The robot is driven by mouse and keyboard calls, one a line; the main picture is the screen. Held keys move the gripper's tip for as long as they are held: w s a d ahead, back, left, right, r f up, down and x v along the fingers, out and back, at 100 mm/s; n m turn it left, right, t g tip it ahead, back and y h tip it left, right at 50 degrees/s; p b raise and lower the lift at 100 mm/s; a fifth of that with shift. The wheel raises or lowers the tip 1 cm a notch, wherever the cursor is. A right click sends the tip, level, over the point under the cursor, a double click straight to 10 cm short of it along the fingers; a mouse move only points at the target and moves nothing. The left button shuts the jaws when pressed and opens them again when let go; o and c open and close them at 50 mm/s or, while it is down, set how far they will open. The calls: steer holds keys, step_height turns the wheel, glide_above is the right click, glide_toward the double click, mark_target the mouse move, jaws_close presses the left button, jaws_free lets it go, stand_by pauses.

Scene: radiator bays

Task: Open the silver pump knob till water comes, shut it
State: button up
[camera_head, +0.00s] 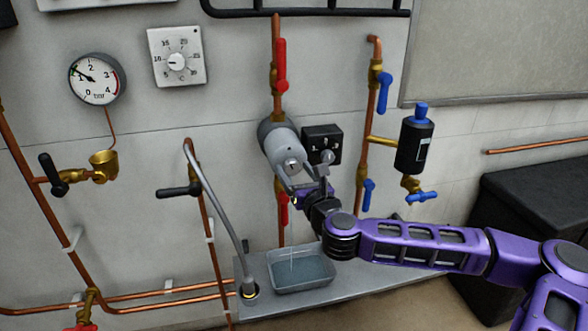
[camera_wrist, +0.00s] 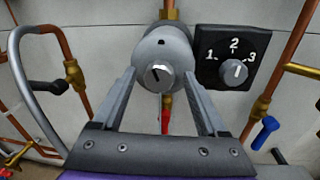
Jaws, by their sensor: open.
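The pump is a grey cylinder (camera_head: 277,137) on a vertical copper pipe; it also shows in the wrist view (camera_wrist: 165,48). In the head view my gripper (camera_head: 306,184) is at the pump's front. A thin pale streak (camera_head: 291,262), which looks like water, stands above the grey tray (camera_head: 303,286) under the pump.
A black selector box (camera_head: 322,143) marked 1, 2, 3 sits close right of the pump. Red-handled valves (camera_head: 281,65) are above and below it. Blue-handled valves (camera_head: 385,91) are on the right pipe. A grey hose (camera_head: 215,200) bends down at left.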

jaws_close()
stand_by(0.3)
steer(key=shift+r, duration=0.1)
steer(key=n+p, duration=0.2)
steer(key=shift+r+n, duration=0.15)
steer(key=shift+n, duration=0.25)
steer(key=n+p, duration=0.2)
steer(key=n, duration=0.1)
steer(key=shift+a+n, duration=0.1)
steer(key=shift+n, duration=0.2)
steer(key=n+h+p, duration=0.1)
steer(key=n, duration=0.3)
steer(key=shift+s+a+g+p, duration=0.1)
steer(key=shift+g+p, duration=0.2)
steer(key=shift+p, duration=0.05)
steer(key=shift+n+h, duration=0.3)
steer(key=shift+n, duration=0.9)
